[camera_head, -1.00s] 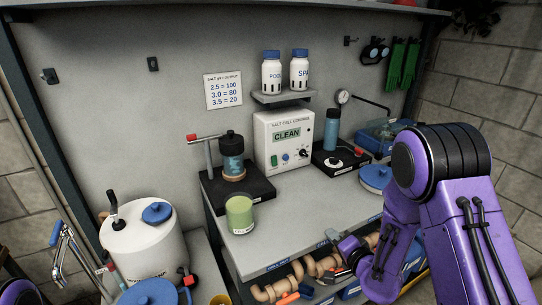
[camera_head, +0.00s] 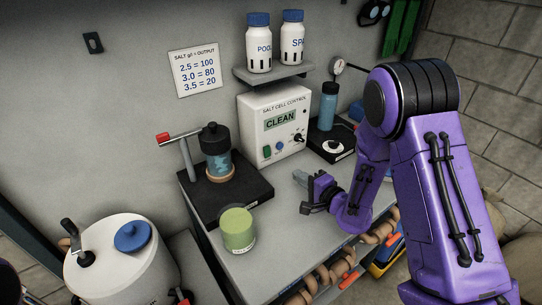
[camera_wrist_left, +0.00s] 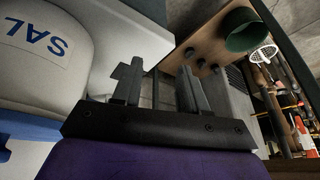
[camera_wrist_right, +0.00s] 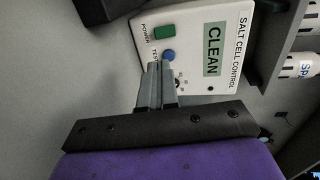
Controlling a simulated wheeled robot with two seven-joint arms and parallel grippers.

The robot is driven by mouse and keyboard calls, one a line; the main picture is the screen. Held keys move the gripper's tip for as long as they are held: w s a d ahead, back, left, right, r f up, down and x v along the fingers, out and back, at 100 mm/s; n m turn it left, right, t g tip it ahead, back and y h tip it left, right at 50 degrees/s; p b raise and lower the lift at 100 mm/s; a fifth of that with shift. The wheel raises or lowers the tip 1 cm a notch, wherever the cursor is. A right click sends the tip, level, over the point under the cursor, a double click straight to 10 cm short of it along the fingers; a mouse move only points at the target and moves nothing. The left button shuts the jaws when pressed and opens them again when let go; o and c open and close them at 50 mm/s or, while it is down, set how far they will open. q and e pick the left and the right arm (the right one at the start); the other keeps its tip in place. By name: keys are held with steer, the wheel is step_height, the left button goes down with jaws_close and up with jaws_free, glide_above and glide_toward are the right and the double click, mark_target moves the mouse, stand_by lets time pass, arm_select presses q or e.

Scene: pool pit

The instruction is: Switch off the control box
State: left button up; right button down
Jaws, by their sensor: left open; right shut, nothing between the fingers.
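The control box is a white case (camera_head: 251,137) labelled SALT CELL CONTROL at the back of the bench. Its display (camera_head: 281,119) reads CLEAN. Below are a green POWER switch (camera_head: 267,149), a blue TEST button (camera_head: 280,146) and a black knob (camera_head: 298,137). My right gripper (camera_head: 299,177) is shut and empty over the bench, in front of the box. In the right wrist view its fingertips (camera_wrist_right: 160,66) overlap the area just below the blue button (camera_wrist_right: 168,56); the green switch (camera_wrist_right: 163,32) is clear of them. The knob is partly hidden there. My left gripper (camera_wrist_left: 160,78) is open and empty.
A black stand (camera_head: 240,190) with a blue cylinder and a green-yellow jar (camera_head: 237,230) are left of my right gripper. White bottles (camera_head: 259,50) sit on a shelf above the box. A white salt tank (camera_head: 120,265) stands front left.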

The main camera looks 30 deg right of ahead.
mark_target(267, 155)
steer(key=p+x, duration=0.4)
steer(key=x, duration=1)
steer(key=shift+w, duration=0.15)
steer(key=shift+a, duration=0.1)
